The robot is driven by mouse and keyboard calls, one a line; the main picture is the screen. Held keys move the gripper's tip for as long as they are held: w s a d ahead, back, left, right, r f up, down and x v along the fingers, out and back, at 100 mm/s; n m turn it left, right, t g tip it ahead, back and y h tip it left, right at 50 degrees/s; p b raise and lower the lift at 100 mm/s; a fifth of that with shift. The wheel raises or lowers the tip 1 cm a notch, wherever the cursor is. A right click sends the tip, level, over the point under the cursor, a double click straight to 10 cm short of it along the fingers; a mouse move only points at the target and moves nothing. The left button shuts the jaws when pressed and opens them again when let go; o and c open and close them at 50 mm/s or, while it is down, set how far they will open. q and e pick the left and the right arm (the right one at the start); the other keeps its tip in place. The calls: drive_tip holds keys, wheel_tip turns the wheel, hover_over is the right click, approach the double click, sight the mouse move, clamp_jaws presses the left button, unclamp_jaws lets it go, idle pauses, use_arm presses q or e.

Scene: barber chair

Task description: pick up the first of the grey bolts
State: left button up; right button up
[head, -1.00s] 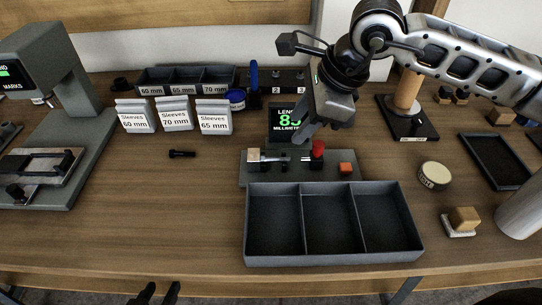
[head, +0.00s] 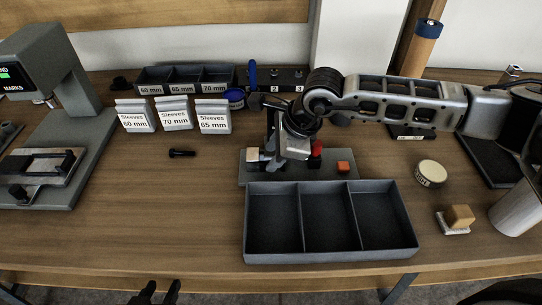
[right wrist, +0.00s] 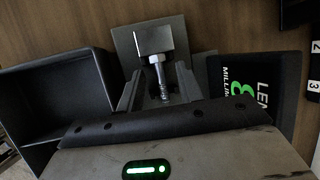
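A grey bolt (right wrist: 157,75) with a hex head lies on the length gauge, its head near a pale metal block (right wrist: 156,38). My right gripper (right wrist: 158,92) is open, with one finger on each side of the bolt's shank and small gaps showing. In the head view my right gripper (head: 272,165) is down at the gauge (head: 345,180) and hides the bolt and the readout. My left gripper (head: 155,294) is at the bottom edge, its two dark fingers apart and empty.
A three-compartment empty tray (head: 330,252) stands in front of the gauge. A dark bolt (head: 182,153) lies on the table at left. Sleeve bins (head: 213,119) and labelled boxes (head: 185,77) stand behind. A round tin (head: 431,172) and a wooden block (head: 460,216) are at right.

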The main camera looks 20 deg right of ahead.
clamp_jaws()
